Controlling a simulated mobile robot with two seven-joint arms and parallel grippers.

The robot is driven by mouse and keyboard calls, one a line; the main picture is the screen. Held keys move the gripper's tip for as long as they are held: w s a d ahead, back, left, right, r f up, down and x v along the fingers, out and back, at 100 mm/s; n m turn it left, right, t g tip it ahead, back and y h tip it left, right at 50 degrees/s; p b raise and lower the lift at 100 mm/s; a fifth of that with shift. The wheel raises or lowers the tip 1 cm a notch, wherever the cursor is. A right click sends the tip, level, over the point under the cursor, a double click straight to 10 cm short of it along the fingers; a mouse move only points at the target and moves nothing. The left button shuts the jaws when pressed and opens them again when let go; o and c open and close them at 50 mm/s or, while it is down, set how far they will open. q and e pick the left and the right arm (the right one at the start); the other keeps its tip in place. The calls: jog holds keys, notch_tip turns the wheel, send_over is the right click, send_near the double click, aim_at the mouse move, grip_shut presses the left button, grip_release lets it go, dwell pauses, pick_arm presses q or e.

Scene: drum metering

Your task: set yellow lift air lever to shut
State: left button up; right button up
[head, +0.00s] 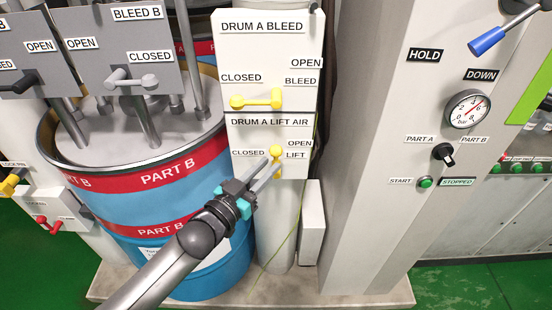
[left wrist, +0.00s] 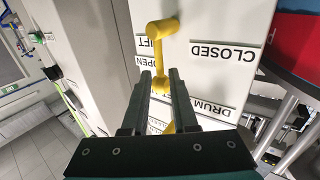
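The yellow lift air lever (head: 277,152) is on the white panel under the DRUM A LIFT AIR label. My left gripper (head: 273,163) is at the lever from below left. My right gripper is not in view.
A yellow bleed lever (head: 258,100) sits just above, pointing left to CLOSED. The blue drum (head: 170,208) with red PART B bands stands left. A grey box (head: 312,222) and a white cabinet with a gauge (head: 468,109) stand right. Green floor shows around.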

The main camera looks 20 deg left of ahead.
aim_at(275, 160)
pick_arm(q)
jog(key=shift+x, duration=2.15)
grip_shut()
